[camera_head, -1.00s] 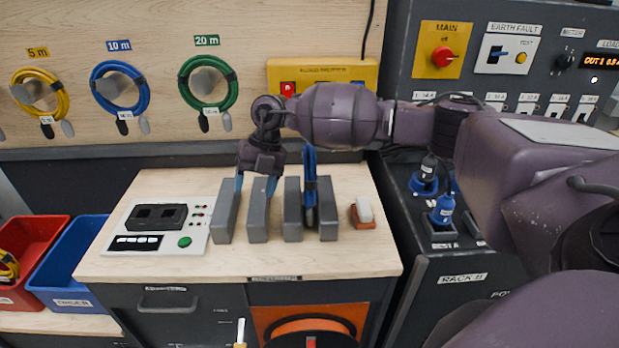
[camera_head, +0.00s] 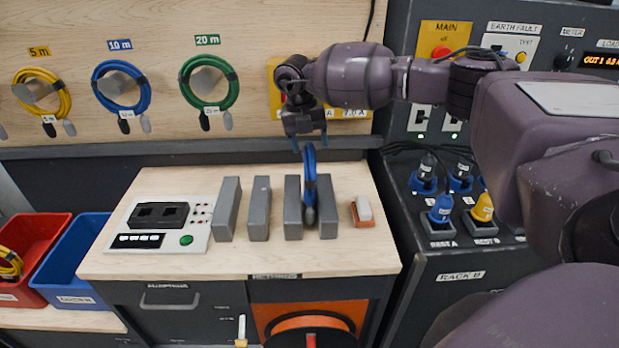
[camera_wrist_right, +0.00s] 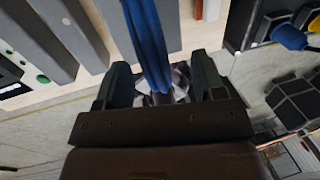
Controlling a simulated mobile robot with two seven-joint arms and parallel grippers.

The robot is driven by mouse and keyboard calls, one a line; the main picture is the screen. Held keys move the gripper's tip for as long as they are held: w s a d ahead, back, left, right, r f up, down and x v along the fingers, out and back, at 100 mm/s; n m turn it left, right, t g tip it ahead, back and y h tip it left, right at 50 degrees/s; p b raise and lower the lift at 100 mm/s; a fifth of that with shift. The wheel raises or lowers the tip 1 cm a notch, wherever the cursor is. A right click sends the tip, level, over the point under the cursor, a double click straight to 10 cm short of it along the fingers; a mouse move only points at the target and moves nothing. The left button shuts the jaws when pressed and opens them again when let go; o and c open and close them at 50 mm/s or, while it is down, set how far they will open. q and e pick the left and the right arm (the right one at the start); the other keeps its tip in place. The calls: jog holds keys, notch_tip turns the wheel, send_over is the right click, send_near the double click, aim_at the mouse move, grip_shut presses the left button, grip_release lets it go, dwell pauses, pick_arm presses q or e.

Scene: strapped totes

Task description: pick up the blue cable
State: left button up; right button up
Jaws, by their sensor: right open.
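A coiled blue cable (camera_head: 310,181) stands upright between the two rightmost grey blocks on the wooden bench. My right gripper (camera_head: 309,143) is open, pointing down just above the cable's top. In the right wrist view, the blue cable (camera_wrist_right: 148,38) runs up between the two open fingers, with a gap on each side. Another blue cable coil (camera_head: 96,96) hangs on the wall under the 10 m label. My left gripper is not in view.
Several upright grey blocks (camera_head: 228,208) stand left of and around the cable. An orange-and-white block (camera_head: 363,212) lies to its right, and a test unit (camera_head: 160,241) at left. The dark power rack (camera_head: 425,262) borders the bench. Red and blue bins stand far left.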

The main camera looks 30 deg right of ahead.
aim_at(311, 160)
jog(key=shift+s+f+p, duration=0.2)
jog(key=shift+f+p, duration=0.05)
jog(key=shift+f, duration=1)
jog(key=shift+s+f+p, duration=0.15)
jog(key=shift+f+p, duration=0.05)
jog(key=shift+f, duration=1.05)
grip_shut()
jog(key=shift+w+r, duration=0.1)
jog(key=shift+r, duration=0.05)
